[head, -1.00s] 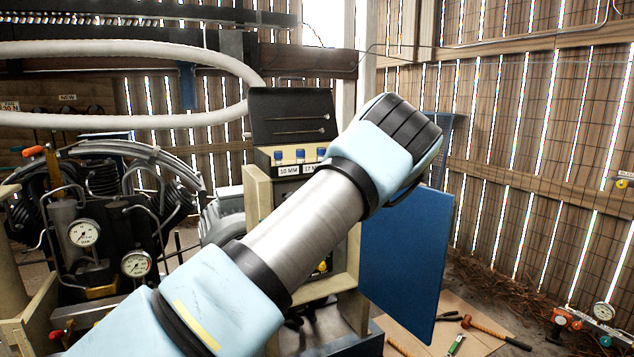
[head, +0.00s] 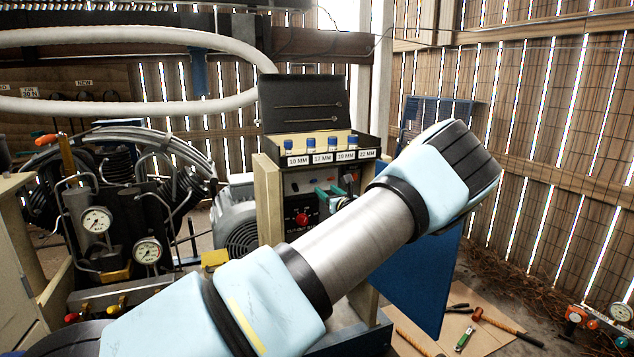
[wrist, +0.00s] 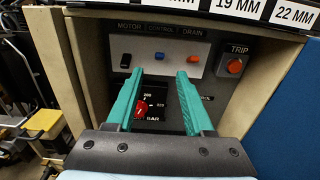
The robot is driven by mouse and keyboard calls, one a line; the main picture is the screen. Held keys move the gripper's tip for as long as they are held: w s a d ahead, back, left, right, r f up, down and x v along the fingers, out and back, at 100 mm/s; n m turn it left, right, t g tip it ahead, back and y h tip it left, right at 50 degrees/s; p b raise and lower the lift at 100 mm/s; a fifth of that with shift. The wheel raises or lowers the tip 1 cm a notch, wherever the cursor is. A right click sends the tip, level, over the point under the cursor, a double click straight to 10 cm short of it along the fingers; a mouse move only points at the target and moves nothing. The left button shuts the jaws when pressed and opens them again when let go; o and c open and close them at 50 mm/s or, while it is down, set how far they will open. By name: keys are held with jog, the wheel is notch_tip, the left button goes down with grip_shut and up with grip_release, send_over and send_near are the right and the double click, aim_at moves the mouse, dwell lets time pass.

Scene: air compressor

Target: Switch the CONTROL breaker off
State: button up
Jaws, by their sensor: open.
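The dark control panel (wrist: 218,92) fills the middle of the wrist view, with MOTOR, CONTROL and DRAIN labels along its top. Under the CONTROL label is a small bluish part (wrist: 160,57); its setting is too small to tell. In the head view, my arm hides part of the panel (head: 300,185).
A red knob (wrist: 142,108) sits low on the panel, partly behind the left finger. An orange TRIP button (wrist: 235,66) is to the right. Wooden side walls (head: 268,205) flank the panel recess. A socket case (head: 305,108) stands above, and a blue door (head: 415,275) is at right.

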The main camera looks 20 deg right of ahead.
aim_at(315, 181)
jog(key=w, duration=0.3)
jog(key=w+p, duration=0.1)
jog(key=w, duration=0.2)
jog(key=w+a, duration=0.1)
jog(key=w, duration=0.2)
jog(key=shift+w+a+p, duration=0.1)
jog(key=shift+w+p, duration=0.05)
jog(key=shift+p, duration=0.25)
grip_shut()
